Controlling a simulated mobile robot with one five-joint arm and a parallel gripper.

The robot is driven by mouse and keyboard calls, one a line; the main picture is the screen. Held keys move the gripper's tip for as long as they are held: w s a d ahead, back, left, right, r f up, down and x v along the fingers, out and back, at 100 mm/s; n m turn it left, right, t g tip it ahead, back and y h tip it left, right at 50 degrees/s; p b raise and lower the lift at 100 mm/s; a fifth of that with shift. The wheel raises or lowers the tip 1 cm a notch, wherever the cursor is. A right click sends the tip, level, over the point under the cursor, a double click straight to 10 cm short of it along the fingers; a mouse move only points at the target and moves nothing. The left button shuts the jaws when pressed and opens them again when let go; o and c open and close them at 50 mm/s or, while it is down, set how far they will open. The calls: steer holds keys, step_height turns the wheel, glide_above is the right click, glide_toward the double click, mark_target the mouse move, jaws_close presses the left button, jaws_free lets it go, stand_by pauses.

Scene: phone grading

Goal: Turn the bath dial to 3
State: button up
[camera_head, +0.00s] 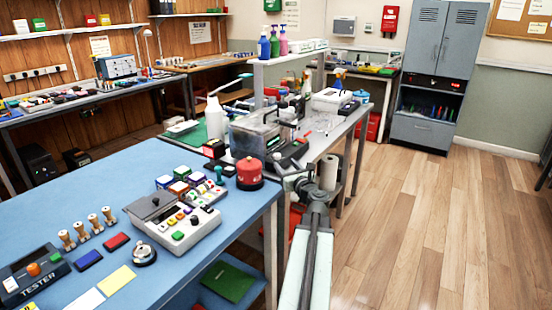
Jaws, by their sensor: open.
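My arm reaches forward from the bottom of the view along the right side of the blue table. My gripper (293,163) is at the arm's far end, small and dark, by the bench's near edge and to the right of the bath. It is open, and I see nothing held in it. Whether it touches anything is unclear.
A white bottle (215,118) stands left of the bath. A paper roll (328,172) stands near my arm. The wooden floor at right is clear.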

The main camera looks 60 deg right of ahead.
mark_target(278, 157)
steer(key=x, duration=0.6)
steer(key=shift+w+d, duration=0.25)
steer(key=shift+w, duration=0.05)
jaws_close()
steer(key=shift+w+a+m+g+h, duration=0.1)
steer(key=shift+a+m+g+h, duration=0.15)
steer(key=shift+m+g+h, duration=0.2)
steer(key=shift+w+m+g+h, duration=0.15)
steer(key=shift+m+g+h, duration=1)
steer(key=shift+g+h, duration=0.2)
jaws_free()
